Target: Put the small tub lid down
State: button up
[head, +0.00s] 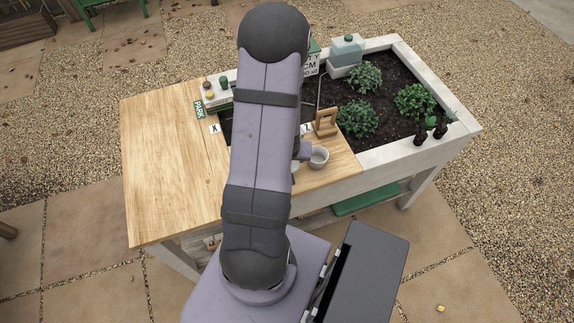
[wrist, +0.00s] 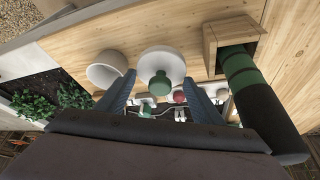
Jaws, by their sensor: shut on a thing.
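In the wrist view, my gripper (wrist: 160,77) has a fingertip on each side of a round white lid with a green knob (wrist: 164,59), which I take to be the small tub lid. It is shut on the lid. A white tub (wrist: 107,69) is left of the lid in that view. In the head view the tub (head: 319,158) stands on the wooden top near its front edge. There my arm hides most of the gripper and the lid. I cannot tell whether the lid touches the wood.
A wooden box (wrist: 222,40) with a green and black cylinder (wrist: 245,85) is close on the right in the wrist view. A wooden stand (head: 326,122) is behind the tub. The planted bed (head: 372,146) lies to the right. The wooden top (head: 165,160) left of my arm is clear.

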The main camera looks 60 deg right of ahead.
jog(key=shift+f, duration=2.3)
jog(key=shift+f, duration=0.25)
jog(key=o, duration=0.7)
jog(key=shift+r, duration=0.1)
jog(key=shift+o, duration=0.2)
jog(key=shift+r+p, duration=0.25)
jog(key=shift+p, duration=0.1)
jog(key=p+v, duration=0.5)
jog(key=v, duration=0.6)
jog(key=shift+r, duration=0.25)
